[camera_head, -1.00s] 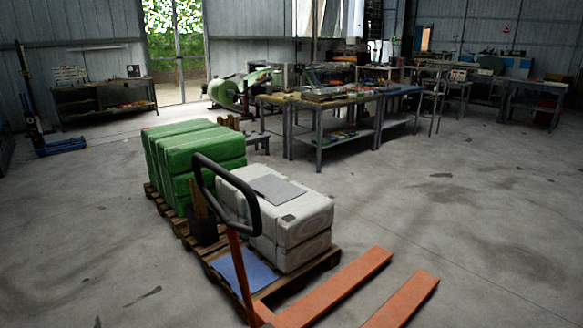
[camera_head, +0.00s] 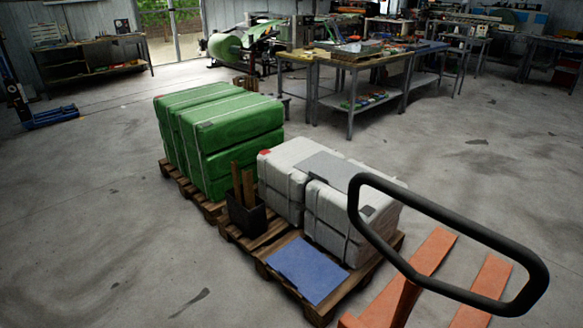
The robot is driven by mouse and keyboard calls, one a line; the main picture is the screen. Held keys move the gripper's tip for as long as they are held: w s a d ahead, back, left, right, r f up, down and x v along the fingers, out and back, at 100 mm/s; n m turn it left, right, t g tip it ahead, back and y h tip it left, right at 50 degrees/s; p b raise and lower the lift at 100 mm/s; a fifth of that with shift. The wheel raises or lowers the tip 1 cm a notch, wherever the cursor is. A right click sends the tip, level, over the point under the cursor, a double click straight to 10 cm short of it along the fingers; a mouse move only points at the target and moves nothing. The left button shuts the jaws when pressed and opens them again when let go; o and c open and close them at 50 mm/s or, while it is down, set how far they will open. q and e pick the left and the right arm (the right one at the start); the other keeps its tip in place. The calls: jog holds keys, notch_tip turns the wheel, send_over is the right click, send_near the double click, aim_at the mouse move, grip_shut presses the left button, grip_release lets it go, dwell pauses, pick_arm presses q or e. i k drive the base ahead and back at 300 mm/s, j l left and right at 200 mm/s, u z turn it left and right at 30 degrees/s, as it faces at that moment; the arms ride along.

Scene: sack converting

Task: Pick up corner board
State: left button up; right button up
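Brown upright strips (camera_head: 242,182), which look like the corner boards, stand in a small black open-topped box (camera_head: 248,218). The box sits on a wooden pallet (camera_head: 240,240), between the green bales and the white sacks. The lower ends of the strips are hidden inside the box. Neither of my grippers is in view.
Green strapped bales (camera_head: 225,140) fill the rear pallet. White sacks (camera_head: 335,215) with a grey sheet (camera_head: 330,168) on top and a blue sheet (camera_head: 307,269) share the front pallet. An orange pallet truck's black handle (camera_head: 450,230) rises at right.

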aim_at(247, 177)
jog(key=i+j, duration=0.15)
jog(key=j, duration=0.2)
jog(key=i+j, duration=0.1)
jog(key=j, duration=0.3)
jog(key=i+j, duration=0.15)
jog(key=j, duration=0.2)
jog(key=i+j, duration=0.15)
jog(key=j, duration=0.2)
jog(key=i+l+u, duration=0.1)
jog(key=i, duration=0.4)
jog(key=i+l, duration=0.25)
jog(key=i, duration=0.2)
jog(key=i+l+u, duration=0.15)
jog(key=i, duration=0.35)
jog(key=i+l+u, duration=0.1)
jog(key=i+l, duration=0.2)
jog(key=i, duration=0.15)
